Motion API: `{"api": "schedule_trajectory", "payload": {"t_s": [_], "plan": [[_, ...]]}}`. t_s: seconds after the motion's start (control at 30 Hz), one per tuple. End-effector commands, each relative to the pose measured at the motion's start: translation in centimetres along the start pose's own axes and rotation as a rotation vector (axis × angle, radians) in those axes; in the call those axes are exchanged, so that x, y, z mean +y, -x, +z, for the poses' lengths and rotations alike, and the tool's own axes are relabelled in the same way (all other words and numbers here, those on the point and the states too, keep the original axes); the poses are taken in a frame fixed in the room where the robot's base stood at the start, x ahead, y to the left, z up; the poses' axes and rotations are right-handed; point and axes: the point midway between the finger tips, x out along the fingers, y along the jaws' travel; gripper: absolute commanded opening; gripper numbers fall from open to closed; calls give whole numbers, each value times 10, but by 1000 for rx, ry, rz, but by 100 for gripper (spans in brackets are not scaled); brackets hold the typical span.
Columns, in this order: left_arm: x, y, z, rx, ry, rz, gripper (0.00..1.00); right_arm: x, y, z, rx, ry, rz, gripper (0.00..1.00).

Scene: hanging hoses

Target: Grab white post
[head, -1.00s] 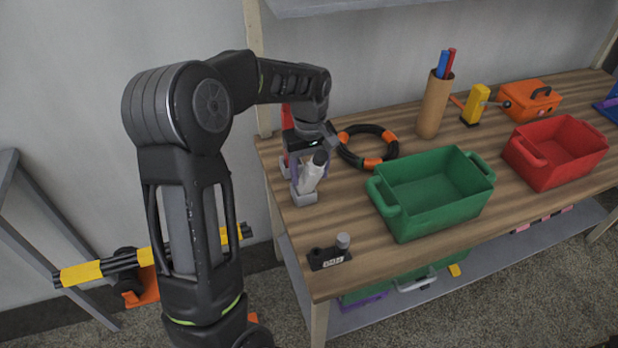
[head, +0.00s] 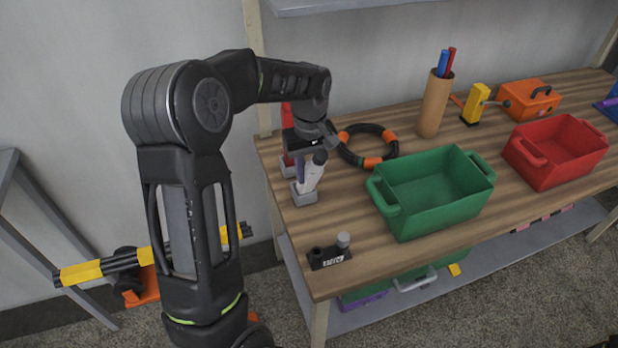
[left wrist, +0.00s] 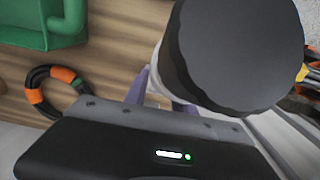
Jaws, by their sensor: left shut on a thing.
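The white post (head: 312,177) with a dark cap (head: 320,157) stands slightly tilted at the left end of the wooden workbench, by a grey holder (head: 304,195). My left gripper (head: 302,177) reaches down from above and is shut on the post. In the left wrist view the dark cap (left wrist: 240,50) fills the upper right and hides much of the post. A strip of the white post (left wrist: 172,75) shows beside the purple fingers (left wrist: 160,98). I cannot tell whether the post is still seated in the holder. My right gripper is not in view.
A black and orange hose ring (head: 368,147) lies behind the post. A green bin (head: 430,195) is to the right, with a red bin (head: 555,152) farther along. A small dark block with pegs (head: 329,257) sits at the front edge. A red object (head: 288,130) stands behind my gripper.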

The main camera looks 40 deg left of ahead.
Motion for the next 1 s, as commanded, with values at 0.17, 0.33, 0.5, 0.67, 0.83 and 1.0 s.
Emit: {"api": "schedule_trajectory", "payload": {"t_s": [0.17,0.33,0.5,0.67,0.83,1.0], "plan": [[0,0,0,0,0,0,0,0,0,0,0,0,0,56],[0,0,0,1,0,1,0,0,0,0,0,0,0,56],[0,1,0,1,0,1,0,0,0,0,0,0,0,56],[1,11,-1,3,0,3,0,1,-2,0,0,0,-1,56],[1,39,-1,5,0,5,0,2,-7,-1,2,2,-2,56],[1,73,-1,5,1,5,0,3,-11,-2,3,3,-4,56]]}}
